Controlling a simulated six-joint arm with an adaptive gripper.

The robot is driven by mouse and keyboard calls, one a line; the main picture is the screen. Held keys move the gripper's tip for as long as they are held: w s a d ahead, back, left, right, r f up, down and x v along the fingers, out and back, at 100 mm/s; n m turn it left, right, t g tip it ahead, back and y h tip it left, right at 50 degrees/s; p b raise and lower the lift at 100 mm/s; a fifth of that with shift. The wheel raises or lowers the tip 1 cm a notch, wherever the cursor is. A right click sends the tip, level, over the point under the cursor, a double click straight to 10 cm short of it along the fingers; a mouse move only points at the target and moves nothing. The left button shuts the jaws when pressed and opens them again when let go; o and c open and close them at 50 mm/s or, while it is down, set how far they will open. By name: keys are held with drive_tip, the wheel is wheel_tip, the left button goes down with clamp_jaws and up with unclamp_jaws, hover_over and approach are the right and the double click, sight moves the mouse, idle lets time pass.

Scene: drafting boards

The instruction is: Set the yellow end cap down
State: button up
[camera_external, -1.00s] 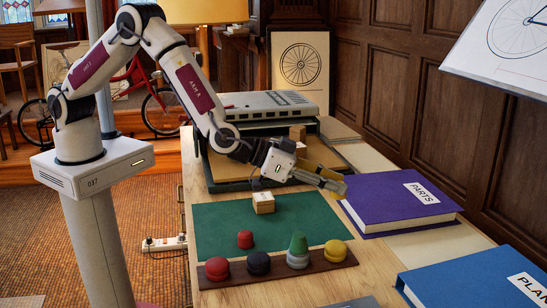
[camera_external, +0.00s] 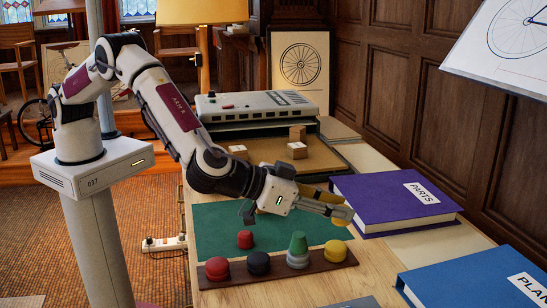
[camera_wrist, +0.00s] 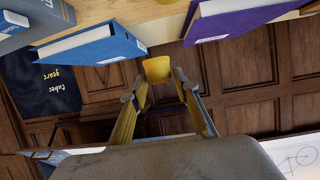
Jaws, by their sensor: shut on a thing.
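The yellow end cap (camera_wrist: 158,69) is between the two fingertips of my gripper (camera_wrist: 160,88) in the wrist view. My gripper is shut on it. In the external view my gripper (camera_external: 345,210) reaches to the right above the table, near the purple PARTS binder, with the cap (camera_external: 341,221) partly hidden at its fingertips. It is held over the area behind the right end of the dark brown strip (camera_external: 276,271).
On the strip stand red (camera_external: 217,268), navy (camera_external: 259,263), grey-and-green (camera_external: 298,250) and yellow (camera_external: 334,252) pieces. A small red piece (camera_external: 245,239) is on the green mat (camera_external: 211,222). The purple binder (camera_external: 385,205) and blue binder (camera_external: 470,280) lie to the right.

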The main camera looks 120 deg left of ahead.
drive_tip(key=d+f, duration=0.2)
drive_tip(key=d, duration=0.6)
drive_tip(key=shift+f+n, duration=0.2)
drive_tip(key=shift+n, duration=0.1)
drive_tip(key=shift+s, duration=0.1)
drive_tip(key=shift+f, duration=3.1)
drive_tip(key=shift+f, duration=1.9)
drive_tip(key=shift+f, duration=0.15)
drive_tip(key=o, duration=1.1)
